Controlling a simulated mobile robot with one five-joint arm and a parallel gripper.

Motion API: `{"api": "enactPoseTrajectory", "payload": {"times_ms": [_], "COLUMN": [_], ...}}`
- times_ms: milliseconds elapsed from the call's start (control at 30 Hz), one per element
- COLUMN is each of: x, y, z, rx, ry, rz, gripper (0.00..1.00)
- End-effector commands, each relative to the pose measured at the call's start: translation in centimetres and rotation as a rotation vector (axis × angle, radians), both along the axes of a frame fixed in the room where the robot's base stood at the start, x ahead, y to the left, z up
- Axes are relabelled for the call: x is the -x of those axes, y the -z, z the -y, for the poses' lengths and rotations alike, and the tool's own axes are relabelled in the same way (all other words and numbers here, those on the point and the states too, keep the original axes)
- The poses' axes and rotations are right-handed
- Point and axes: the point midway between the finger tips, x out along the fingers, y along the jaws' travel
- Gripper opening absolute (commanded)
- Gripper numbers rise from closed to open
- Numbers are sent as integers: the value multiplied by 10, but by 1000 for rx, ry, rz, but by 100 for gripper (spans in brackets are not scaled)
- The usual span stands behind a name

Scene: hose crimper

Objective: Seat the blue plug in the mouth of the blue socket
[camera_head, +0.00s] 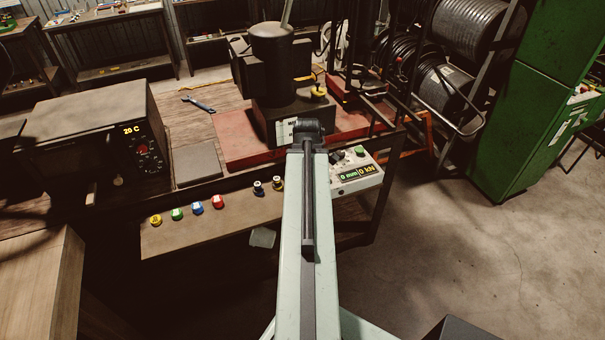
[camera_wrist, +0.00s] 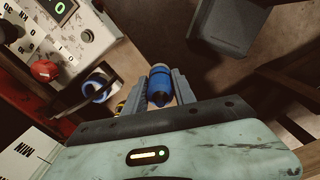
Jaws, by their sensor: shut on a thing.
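In the wrist view my gripper (camera_wrist: 160,78) is shut on the blue plug (camera_wrist: 158,86), which sits between the two grey fingers. The plug is a short blue cylinder with a darker band. To the left of the fingers is a blue ring with a dark opening, which looks like the blue socket (camera_wrist: 97,88). The plug is apart from it. In the head view my own arm hides the gripper and the plug. A small blue-topped piece (camera_head: 197,207) stands in the row on the bench's front strip; I cannot tell whether it is the same socket.
A control box (camera_head: 357,170) with green readouts stands right of my arm. A red button (camera_wrist: 44,71) shows near the ring. Yellow (camera_head: 155,220), green (camera_head: 177,214) and red (camera_head: 218,202) pieces line the front strip. A black press (camera_head: 275,80) stands behind.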

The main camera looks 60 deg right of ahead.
Motion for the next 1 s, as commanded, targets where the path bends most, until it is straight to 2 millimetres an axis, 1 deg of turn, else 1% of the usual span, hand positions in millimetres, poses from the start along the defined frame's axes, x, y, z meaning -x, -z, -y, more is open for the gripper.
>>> {"api": "enactPoseTrajectory", "payload": {"times_ms": [33,67,167,267,300,500,600,700,933,1000], "x": [5,5,-3,-20,-28,-66,-80,-88,-91,-96], "y": [-7,-6,-2,2,3,9,11,11,12,12], "z": [-6,-6,4,26,37,86,104,114,118,123], "rx": [1,1,1,1,1,0,0,0,0,1], "ry": [-1,-1,-2,-3,-3,-3,-3,-3,-3,-4], "rz": [1,1,1,1,1,0,0,0,0,1], "gripper": [0,0,0,0,0,0,0,0,0,0]}}
